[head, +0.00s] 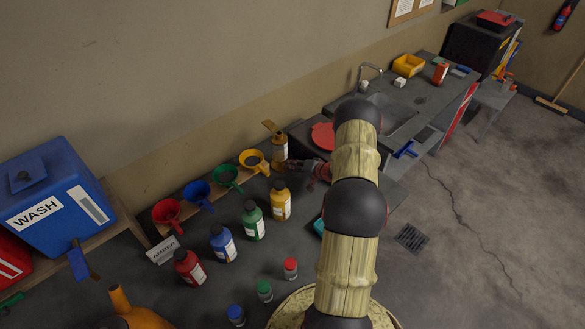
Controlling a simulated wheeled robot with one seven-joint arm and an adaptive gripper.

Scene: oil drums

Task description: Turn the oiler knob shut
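An amber container (279,150) with a flat tan piece on top, which looks like the oiler, stands by the wall at the back of the bench. Its knob is too small and too hidden to make out. My gripper (292,172) is low in front of this container, close to its base. I cannot tell whether they touch. The fingers are small and dark, and whether they are open or shut does not show. My arm comes up from the bottom and hides the area to the right of the gripper.
Red (166,212), blue (198,193), green (227,177) and yellow (252,160) funnels sit along a back rack. Several capped bottles, including a yellow one (281,203) just in front of my gripper, stand on the bench. A blue WASH tank (62,200) is left; a sink (392,118) is right.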

